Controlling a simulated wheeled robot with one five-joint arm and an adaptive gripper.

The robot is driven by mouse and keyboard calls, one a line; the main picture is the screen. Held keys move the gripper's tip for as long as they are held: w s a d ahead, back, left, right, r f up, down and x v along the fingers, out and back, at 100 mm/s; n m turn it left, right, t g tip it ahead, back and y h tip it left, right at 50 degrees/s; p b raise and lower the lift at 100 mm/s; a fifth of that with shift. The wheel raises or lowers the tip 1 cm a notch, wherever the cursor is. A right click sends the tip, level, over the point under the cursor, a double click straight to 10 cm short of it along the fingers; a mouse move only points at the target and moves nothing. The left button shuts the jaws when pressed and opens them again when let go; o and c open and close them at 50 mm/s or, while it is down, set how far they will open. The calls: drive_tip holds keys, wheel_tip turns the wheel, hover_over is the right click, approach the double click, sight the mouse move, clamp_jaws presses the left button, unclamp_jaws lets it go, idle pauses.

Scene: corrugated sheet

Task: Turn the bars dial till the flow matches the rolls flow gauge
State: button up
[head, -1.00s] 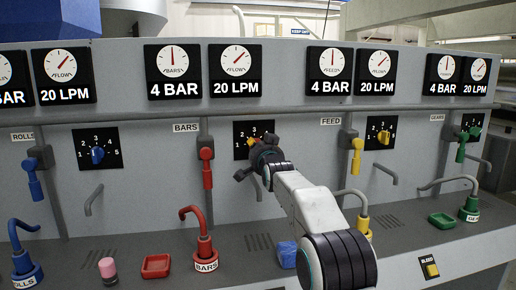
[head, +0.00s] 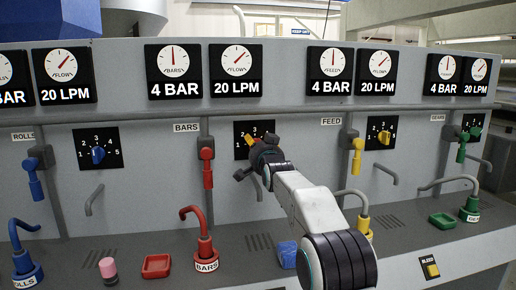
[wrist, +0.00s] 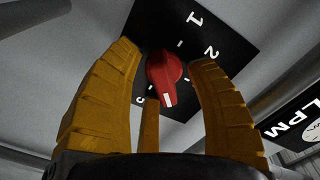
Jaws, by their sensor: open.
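The bars dial is a red knob (wrist: 165,72) on a black numbered plate (head: 241,127). My gripper (head: 257,147) is at this dial and hides much of it in the head view. In the wrist view its orange fingers (wrist: 166,66) stand open on both sides of the knob, with gaps visible. The knob's white mark points down in that view; the numeral it faces is hidden. The rolls flow gauge (head: 64,75) at the far left reads 20 LPM. The bars flow gauge (head: 237,75) also reads 20 LPM, with a similar needle tilt.
The blue-knobbed dial (head: 98,153) is to the left and the yellow-knobbed dial (head: 382,137) to the right. A red valve handle (head: 206,165) hangs left of my gripper. A red spout (head: 205,245), red dish (head: 156,266) and blue block (head: 287,254) are on the ledge below.

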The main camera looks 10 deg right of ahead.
drive_tip(key=shift+s, duration=0.15)
drive_tip(key=s, duration=1.1)
drive_tip(key=shift+s, duration=0.35)
drive_tip(key=s+f+n+g+p, duration=0.2)
drive_tip(key=s+g+p, duration=0.3)
drive_tip(key=s, duration=0.9)
drive_tip(key=s+f+n+g+p, duration=0.3)
drive_tip(key=s+p, duration=0.3)
drive_tip(key=s, duration=0.8)
drive_tip(key=s+f+n+g+p, duration=0.3)
drive_tip(key=s+g+p, duration=0.3)
drive_tip(key=s, duration=0.8)
drive_tip(key=shift+s+a+n+g+p, duration=0.25)
drive_tip(key=shift+n+g+p, duration=0.1)
drive_tip(key=shift+n, duration=0.15)
